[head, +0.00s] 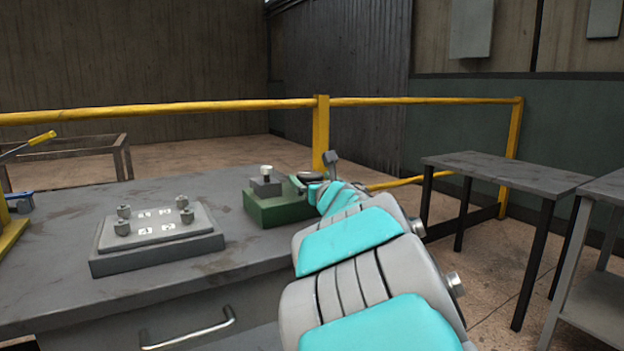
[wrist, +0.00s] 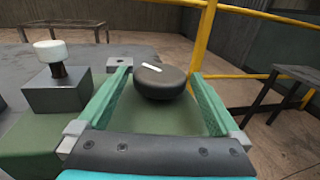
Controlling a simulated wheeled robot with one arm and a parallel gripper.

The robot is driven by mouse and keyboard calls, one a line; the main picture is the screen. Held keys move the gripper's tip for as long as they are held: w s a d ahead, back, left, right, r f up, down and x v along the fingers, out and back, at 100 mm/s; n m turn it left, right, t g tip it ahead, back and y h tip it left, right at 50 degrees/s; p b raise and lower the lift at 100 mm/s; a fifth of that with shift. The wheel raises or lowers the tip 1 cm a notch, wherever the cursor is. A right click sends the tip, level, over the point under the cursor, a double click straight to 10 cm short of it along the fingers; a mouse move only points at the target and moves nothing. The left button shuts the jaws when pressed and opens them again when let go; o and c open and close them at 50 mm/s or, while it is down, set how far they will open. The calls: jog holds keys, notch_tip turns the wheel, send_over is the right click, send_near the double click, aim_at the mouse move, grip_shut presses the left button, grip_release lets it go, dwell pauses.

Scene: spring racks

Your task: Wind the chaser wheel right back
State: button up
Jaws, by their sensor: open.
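A dark round wheel (wrist: 160,84) with a white mark on its top sits at the far part of a green base (head: 283,207). In the head view the wheel (head: 309,175) shows just beyond my arm. My gripper (wrist: 158,76) is open, its two green fingers reaching along the left and right of the wheel. I see a gap on the left; on the right the finger looks close, and I cannot tell if it touches. A grey block (wrist: 57,91) with a white-topped knob (wrist: 51,51) stands on the base, left of my gripper. The wheel's underside is hidden.
The base stands on a grey workbench (head: 55,212). A grey plate (head: 150,258) with several studs and white markings lies left on it. A yellow rail (head: 170,108) runs behind. A dark side table (head: 505,170) stands to the right.

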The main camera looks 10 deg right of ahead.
jog(key=c, duration=1.2)
